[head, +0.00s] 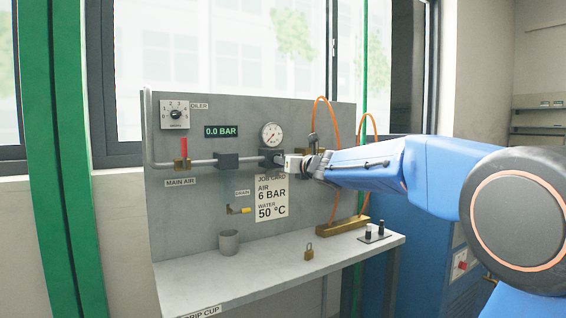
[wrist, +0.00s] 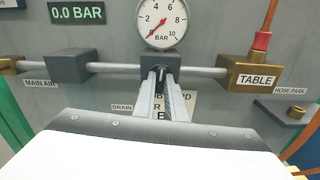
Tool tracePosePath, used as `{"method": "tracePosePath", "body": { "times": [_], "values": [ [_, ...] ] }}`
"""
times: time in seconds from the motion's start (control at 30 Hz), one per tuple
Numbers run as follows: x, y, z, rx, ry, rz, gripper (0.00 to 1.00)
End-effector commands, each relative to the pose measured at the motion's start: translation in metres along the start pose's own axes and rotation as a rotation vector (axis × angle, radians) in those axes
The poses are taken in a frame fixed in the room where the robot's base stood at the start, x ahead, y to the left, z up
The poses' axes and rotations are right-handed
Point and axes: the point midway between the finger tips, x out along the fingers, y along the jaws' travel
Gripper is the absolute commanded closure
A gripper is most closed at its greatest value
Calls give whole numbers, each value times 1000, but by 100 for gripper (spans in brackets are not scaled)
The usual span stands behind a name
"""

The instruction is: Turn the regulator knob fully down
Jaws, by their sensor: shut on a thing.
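The regulator is a dark block (wrist: 148,58) on the grey pipe, right under the round pressure gauge (wrist: 162,20). Its dark knob (wrist: 161,76) shows between my fingertips in the wrist view. My gripper (wrist: 162,84) is shut on the knob, one finger on each side. The green display (head: 221,131) reads 0.0 BAR. The gauge needle points to the lower left, near zero. The knob's turn angle cannot be read.
A red-handled main air valve (head: 184,152) sits on the pipe at the left, its handle upright. A brass TABLE block (wrist: 240,76) with an orange hose is to the right. The job card (head: 272,200) hangs below.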

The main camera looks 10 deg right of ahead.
Motion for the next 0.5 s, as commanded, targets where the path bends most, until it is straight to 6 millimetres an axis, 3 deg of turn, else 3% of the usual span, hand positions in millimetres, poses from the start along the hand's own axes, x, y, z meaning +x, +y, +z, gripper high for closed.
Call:
{"method": "tracePosePath", "body": {
  "times": [0.5],
  "values": [
    [0,0,-3,-116,4,-1,100]
  ]
}}
